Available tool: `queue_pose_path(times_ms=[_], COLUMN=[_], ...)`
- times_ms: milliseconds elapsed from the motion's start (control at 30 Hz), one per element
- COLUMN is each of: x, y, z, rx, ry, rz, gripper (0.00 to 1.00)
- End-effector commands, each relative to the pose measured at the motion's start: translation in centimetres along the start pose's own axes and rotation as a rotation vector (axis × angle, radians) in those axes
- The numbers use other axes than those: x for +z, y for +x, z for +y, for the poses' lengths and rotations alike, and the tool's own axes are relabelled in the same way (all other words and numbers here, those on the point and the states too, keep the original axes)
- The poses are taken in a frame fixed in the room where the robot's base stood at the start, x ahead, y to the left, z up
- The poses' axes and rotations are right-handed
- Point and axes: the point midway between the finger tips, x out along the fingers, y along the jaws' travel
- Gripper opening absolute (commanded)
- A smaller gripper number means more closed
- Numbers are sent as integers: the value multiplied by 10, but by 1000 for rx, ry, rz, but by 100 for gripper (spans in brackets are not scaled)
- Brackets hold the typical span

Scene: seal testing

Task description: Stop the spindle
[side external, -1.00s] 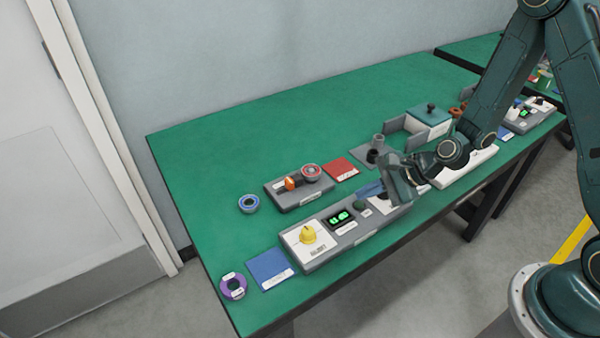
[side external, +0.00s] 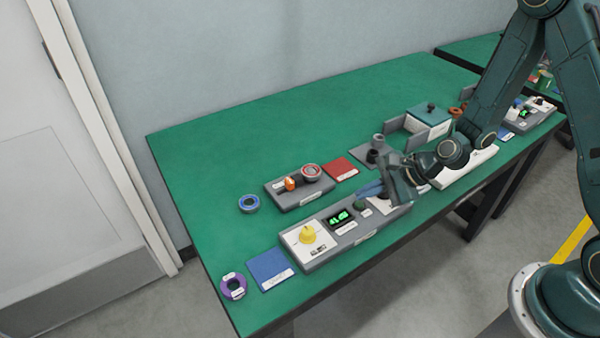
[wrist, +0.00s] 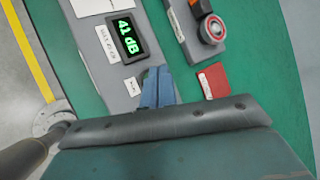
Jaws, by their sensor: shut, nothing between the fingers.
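A long grey control unit (side external: 330,250) carries a yellow knob (side external: 308,233) on a white plate, a lit display (side external: 340,218) and a round dark green button (side external: 359,205). In the wrist view the display (wrist: 127,38) shows 41 dB in green. My gripper (side external: 368,190) is shut and empty, its blue fingers just behind the green button in the side view; I cannot tell whether they touch the unit. In the wrist view my fingers (wrist: 158,88) cover part of the unit below the display.
A red pad (side external: 341,169) and blue pad (side external: 270,268) lie on the green table (side external: 240,170). A blue ring (side external: 249,204) and purple ring (side external: 233,287) lie at the left. A lidded box (side external: 428,120) stands further right. The table's back left is clear.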

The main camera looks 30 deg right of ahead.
Motion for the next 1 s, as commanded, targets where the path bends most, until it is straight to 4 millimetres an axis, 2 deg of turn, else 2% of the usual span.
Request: queue_pose_path(times_ms=[1000], x=[-4], y=[6], z=[4], rx=[0], ry=[0], rz=[0], gripper=[0])
